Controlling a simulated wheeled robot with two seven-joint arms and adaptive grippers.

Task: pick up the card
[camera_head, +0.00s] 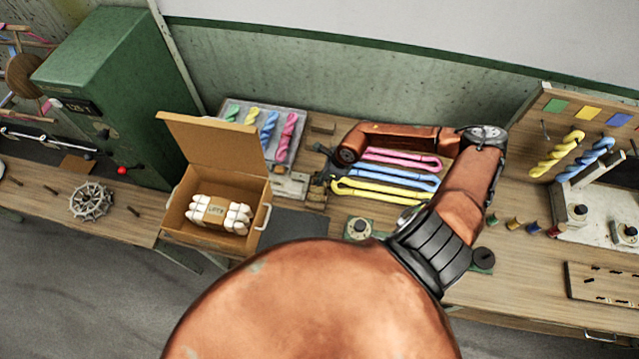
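I cannot tell for sure which thing is the card. A flat brown card-like piece (77,165) lies on the left bench. Green (555,106), yellow (587,114) and blue (620,119) card-like squares are on the upright wooden board at the right. My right arm rises from the bottom middle and bends back left over the bench. My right gripper (322,178) is small and dark, at the left ends of the laid-out skeins, far from the brown piece and the coloured squares. Its fingers are too unclear to show open or shut. My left gripper is not in view.
An open cardboard box (172,218) holds a white labelled bundle (222,213). Behind it is a grey tray (299,119) with coloured twists. Pink, blue and yellow skeins (385,184) lie under my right arm. A green cabinet (115,90) stands at the left.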

